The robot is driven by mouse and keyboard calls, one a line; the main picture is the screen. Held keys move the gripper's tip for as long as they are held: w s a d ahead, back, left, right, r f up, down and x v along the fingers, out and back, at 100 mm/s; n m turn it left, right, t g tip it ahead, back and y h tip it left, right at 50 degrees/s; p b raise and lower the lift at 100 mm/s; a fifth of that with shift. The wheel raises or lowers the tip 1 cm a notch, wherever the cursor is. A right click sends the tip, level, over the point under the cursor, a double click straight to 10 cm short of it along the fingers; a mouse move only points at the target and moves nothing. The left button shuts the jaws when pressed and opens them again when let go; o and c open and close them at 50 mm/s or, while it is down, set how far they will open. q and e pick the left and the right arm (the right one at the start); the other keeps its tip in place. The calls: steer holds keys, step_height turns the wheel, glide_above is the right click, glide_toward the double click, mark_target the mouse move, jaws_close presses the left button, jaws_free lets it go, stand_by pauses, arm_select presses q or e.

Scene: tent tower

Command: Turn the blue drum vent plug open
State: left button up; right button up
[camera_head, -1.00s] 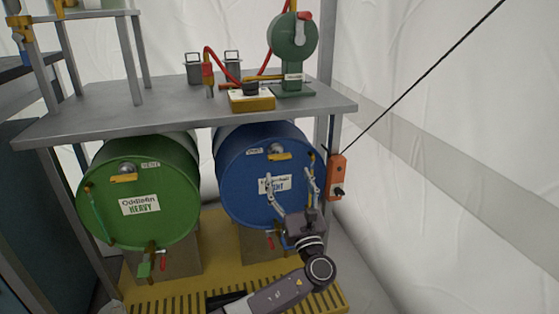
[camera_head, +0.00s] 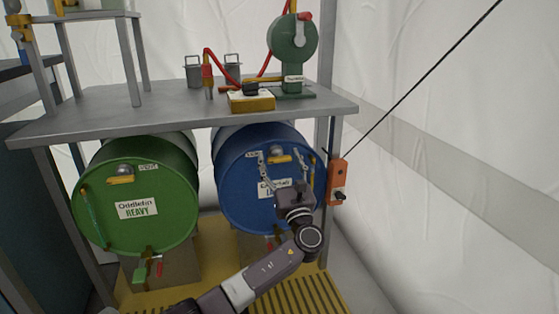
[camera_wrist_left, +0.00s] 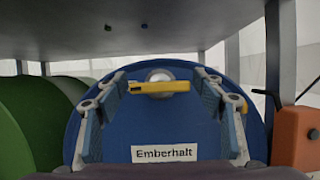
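The blue drum (camera_head: 232,180) lies on its side under the bench, its round face towards me. Its vent plug (camera_head: 280,158) sits high on that face, a silver knob with a yellow handle lying roughly level. In the left wrist view the plug (camera_wrist_left: 160,87) is central, above the white "Emberhalt" label (camera_wrist_left: 164,153). My left gripper (camera_head: 279,155) is open and empty in front of the drum. Its fingers stand wide on either side of the plug, apart from the handle, with clear space in the wrist view. My right gripper is not in view.
A green drum (camera_head: 125,185) with its own yellow vent handle lies to the left. The grey bench top (camera_head: 150,105) overhangs both drums closely. An orange box (camera_head: 337,182) with a black knob hangs on the right post. Taps hang low on the drums.

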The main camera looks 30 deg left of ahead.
arm_select(q)
steer(key=c, duration=0.9)
steer(key=shift+c, duration=0.2)
